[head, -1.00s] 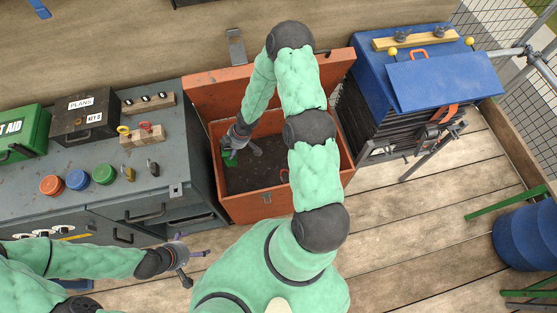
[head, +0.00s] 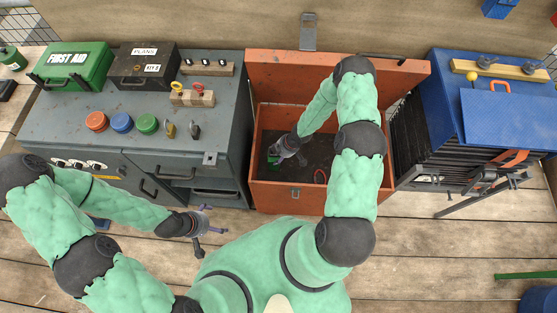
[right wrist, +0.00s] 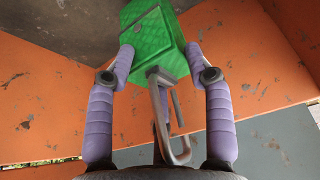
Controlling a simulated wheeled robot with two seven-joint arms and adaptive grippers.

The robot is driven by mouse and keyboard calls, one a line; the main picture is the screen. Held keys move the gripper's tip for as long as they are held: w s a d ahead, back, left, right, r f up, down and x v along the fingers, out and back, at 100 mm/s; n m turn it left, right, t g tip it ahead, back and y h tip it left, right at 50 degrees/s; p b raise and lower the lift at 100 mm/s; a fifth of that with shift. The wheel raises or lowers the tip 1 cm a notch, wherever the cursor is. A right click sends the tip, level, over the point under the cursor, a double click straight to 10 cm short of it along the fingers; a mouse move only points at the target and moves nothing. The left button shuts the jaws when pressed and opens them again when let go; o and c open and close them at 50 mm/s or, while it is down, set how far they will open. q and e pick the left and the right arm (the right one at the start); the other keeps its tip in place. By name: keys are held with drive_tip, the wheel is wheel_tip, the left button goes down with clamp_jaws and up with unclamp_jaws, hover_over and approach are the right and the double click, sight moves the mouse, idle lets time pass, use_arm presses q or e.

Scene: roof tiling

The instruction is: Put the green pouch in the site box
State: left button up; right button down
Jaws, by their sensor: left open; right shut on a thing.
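The orange-red site box (head: 335,197) stands with its lid open against the wall. My right arm reaches down into it. My right gripper (head: 276,155) is inside the box near its left wall, shut on the green pouch (head: 272,161), which is mostly hidden in the head view. In the right wrist view the green pouch (right wrist: 155,42) sits between the fingers of my right gripper (right wrist: 160,62), with a metal clip hanging towards the camera. Whether the pouch touches the box floor I cannot tell. My left gripper (head: 205,228) is open and empty, low in front of the grey cabinet.
A red ring-like thing (head: 320,176) lies in the box. A blue-topped stack (head: 510,115) stands right of it.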

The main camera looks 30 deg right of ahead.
sight(277, 159)
drive_tip(key=shift+f+b, duration=0.75)
drive_tip(key=shift+f, duration=1.2)
drive_tip(key=shift+r, duration=0.1)
drive_tip(key=shift+c, duration=2.3)
unclamp_jaws()
drive_tip(key=p+v, duration=0.6)
drive_tip(key=v, duration=0.6)
drive_tip(key=s+a+r+m+g+y, duration=0.1)
drive_tip(key=s+a+r+m, duration=0.15)
drive_tip(key=a, duration=0.45)
drive_tip(key=s+a+r+m, duration=0.2)
drive_tip(key=a+m, duration=0.2)
drive_tip(key=a, duration=0.3)
drive_tip(key=s+a+r+m, duration=0.1)
drive_tip(key=s+a+m, duration=0.1)
drive_tip(key=s, duration=0.3)
drive_tip(key=s+a+r+m+g, duration=0.1)
drive_tip(key=s+a+r+m, duration=0.1)
drive_tip(key=s+m, duration=0.3)
drive_tip(key=shift+a+h, duration=0.4)
drive_tip(key=shift+a, duration=0.2)
